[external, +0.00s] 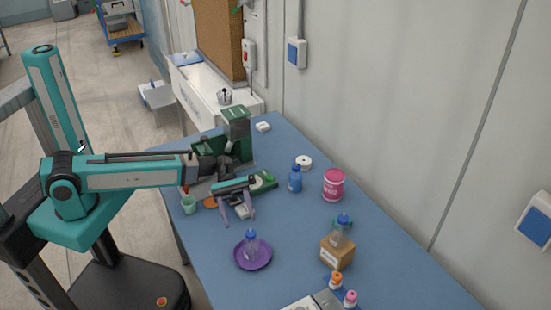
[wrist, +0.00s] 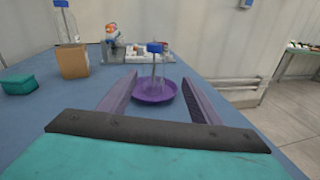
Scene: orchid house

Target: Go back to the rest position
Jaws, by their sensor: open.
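My gripper (external: 238,220) is open and empty over the left part of the blue table (external: 300,225). In the external view its fingers point toward the near side of the table, a short way behind a purple saucer (external: 240,264). A clear bottle with a blue cap (external: 251,245) stands upright on that saucer. In the wrist view the spread fingers of my gripper (wrist: 157,80) frame the saucer (wrist: 142,97) and the bottle (wrist: 155,67), which stand farther off. My arm reaches in from the left, roughly level.
A cardboard box (external: 337,254) carries another blue-capped bottle (external: 342,230). A pink tub (external: 334,186), a blue bottle (external: 295,180) and a white ring (external: 304,162) stand toward the wall. A green cup (external: 189,205) and a green device (external: 236,135) are near my arm.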

